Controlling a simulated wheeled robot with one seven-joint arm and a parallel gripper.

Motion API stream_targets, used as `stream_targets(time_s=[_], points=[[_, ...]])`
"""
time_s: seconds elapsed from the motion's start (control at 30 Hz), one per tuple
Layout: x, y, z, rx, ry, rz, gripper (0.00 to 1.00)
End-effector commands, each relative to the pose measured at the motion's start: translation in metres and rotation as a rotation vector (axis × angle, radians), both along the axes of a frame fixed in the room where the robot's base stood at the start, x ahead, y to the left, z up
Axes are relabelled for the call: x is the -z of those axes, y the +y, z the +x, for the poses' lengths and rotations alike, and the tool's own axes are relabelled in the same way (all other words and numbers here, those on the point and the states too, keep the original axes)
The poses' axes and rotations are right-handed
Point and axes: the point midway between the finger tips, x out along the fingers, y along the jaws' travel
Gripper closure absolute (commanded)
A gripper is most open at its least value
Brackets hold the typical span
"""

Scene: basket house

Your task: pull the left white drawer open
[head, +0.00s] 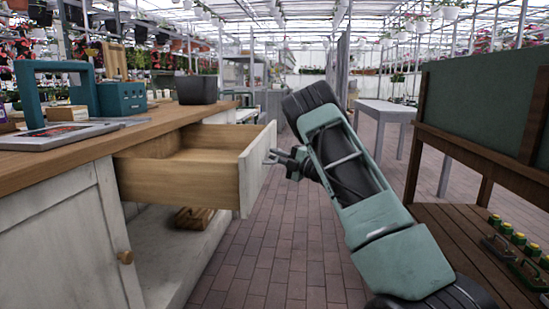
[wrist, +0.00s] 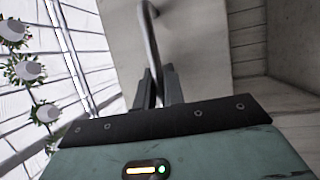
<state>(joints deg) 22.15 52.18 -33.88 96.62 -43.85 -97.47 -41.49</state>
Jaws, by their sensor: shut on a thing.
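The white drawer (head: 248,176) stands pulled out from the wooden-topped counter, with its wooden side and inside showing. My gripper (head: 278,158) is at the outer face of the drawer front. In the wrist view, the fingers of my gripper (wrist: 158,88) are closed around a grey metal bar handle (wrist: 151,42). The pale drawer front (wrist: 190,50) fills the middle of that view behind the handle. In the head view the handle is mostly hidden by the fingers.
A dark pot (head: 197,90) and teal boxes (head: 122,97) stand on top. A wooden bench (head: 465,240) is at the right. The brick floor (head: 280,260) between is clear.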

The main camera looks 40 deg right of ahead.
Motion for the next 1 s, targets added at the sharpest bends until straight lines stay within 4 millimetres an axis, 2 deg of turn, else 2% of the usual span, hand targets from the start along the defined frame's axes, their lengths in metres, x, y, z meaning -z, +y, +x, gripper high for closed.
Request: stream_targets(time_s=[0.17, 0.2, 0.27, 0.53, 0.67, 0.77, 1.0], points=[[0.001, -0.001, 0.0, 0.002, 0.003, 0.0, 1.0], [0.001, -0.001, 0.0, 0.002, 0.003, 0.0, 0.81], [0.001, 0.0, 0.0, 0.002, 0.002, 0.001, 0.68], [0.0, 0.0, 0.0, 0.001, 0.001, 0.0, 0.68], [0.001, -0.003, -0.007, 0.003, 0.002, -0.001, 0.68], [0.003, -0.007, -0.021, 0.004, 0.004, 0.001, 0.68], [0.013, -0.021, -0.074, 0.006, 0.004, 0.001, 0.68]])
